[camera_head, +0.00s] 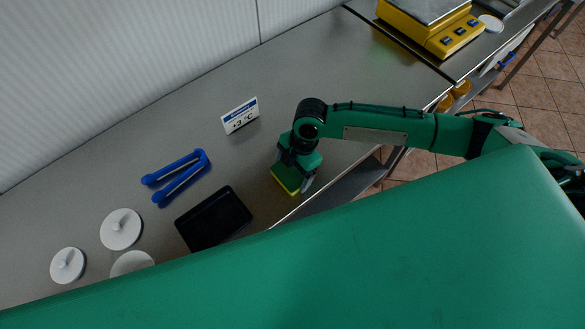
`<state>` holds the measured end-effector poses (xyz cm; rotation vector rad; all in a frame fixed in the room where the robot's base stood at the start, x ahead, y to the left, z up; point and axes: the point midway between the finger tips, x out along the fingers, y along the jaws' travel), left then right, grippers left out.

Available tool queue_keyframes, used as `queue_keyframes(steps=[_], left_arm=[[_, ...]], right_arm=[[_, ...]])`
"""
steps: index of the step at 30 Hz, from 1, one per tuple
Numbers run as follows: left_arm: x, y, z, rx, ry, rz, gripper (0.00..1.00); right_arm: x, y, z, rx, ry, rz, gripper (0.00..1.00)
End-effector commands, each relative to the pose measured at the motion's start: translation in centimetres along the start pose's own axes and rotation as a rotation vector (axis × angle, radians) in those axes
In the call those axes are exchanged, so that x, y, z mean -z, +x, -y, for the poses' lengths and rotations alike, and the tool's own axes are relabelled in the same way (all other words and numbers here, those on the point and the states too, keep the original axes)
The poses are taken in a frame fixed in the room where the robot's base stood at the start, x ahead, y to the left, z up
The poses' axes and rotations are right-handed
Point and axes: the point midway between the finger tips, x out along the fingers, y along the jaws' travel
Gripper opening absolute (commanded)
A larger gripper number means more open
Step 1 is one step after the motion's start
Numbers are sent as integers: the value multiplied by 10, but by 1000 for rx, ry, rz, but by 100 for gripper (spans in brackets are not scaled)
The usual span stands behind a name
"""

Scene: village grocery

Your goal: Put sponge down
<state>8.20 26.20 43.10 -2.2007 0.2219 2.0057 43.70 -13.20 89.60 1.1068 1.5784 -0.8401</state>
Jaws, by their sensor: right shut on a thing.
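A yellow and green sponge (285,186) is in my right gripper (293,184), near the front edge of the metal counter (255,165). The gripper points down and is shut on the sponge. Much of the sponge is hidden by the gripper. I cannot tell whether the sponge touches the counter or is held just above it. My left gripper is not in view.
A black tray (213,219) lies left of the sponge. Blue tongs (178,176), a temperature sign (240,116) and several white lids (121,229) are on the counter. A yellow scale (432,30) stands at the back right. Bare counter lies behind the gripper.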

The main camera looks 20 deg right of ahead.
Motion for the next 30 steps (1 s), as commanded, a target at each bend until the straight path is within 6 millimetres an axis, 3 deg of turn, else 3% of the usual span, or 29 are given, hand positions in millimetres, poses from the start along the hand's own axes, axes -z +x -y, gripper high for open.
queue_keyframes(steps=[2, 3, 5, 16, 30], left_arm=[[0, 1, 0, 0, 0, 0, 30], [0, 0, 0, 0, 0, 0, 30], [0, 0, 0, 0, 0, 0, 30], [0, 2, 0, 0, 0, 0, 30], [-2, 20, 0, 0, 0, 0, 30]], right_arm=[[-1, 3, 0, 0, 0, 0, 67], [-1, 2, 0, 0, 0, 0, 89], [-1, 2, 0, 0, 0, 0, 100], [-1, -8, -1, -3, 0, 0, 100], [-1, -99, -1, -4, -1, 1, 100]])
